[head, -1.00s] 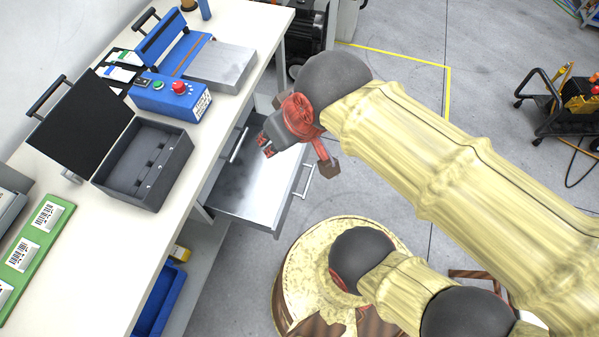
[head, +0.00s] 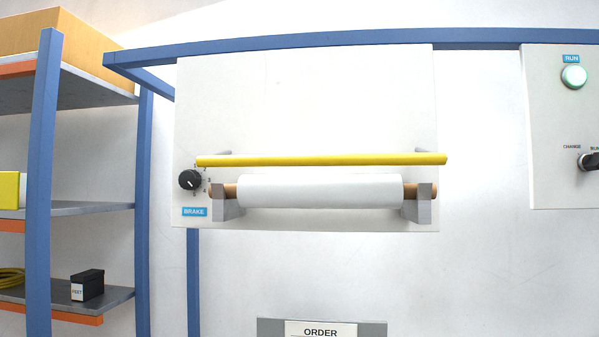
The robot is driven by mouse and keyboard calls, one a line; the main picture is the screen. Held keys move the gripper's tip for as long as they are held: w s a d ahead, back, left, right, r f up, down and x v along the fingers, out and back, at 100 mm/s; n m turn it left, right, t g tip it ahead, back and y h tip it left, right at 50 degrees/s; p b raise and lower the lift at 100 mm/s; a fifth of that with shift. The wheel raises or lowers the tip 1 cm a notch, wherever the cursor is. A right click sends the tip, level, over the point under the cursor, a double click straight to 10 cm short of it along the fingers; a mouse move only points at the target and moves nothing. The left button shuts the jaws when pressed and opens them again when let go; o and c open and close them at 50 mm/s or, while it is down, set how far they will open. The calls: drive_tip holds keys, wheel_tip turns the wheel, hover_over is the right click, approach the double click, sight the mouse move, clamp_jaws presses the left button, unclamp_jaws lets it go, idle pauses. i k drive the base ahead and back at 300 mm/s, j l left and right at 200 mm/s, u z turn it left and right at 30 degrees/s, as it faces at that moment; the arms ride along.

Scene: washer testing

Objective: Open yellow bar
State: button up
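The yellow bar (head: 320,160) is a long thin rod, nearly level, in front of a white panel (head: 305,100) in the head view. It runs just above a white roll (head: 320,191) on a wooden rod between two grey brackets (head: 420,203). Small grey supports show behind the bar near both ends. My gripper and arm are not in this view now.
A black knob (head: 190,180) sits left of the bar, above a BRAKE label (head: 194,212). A blue frame (head: 300,42) carries the panel. Shelves (head: 75,210) stand at the left. A second panel (head: 562,130) has a green RUN button (head: 573,77).

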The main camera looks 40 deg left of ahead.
sight(422, 156)
drive_tip(key=u, duration=1.7)
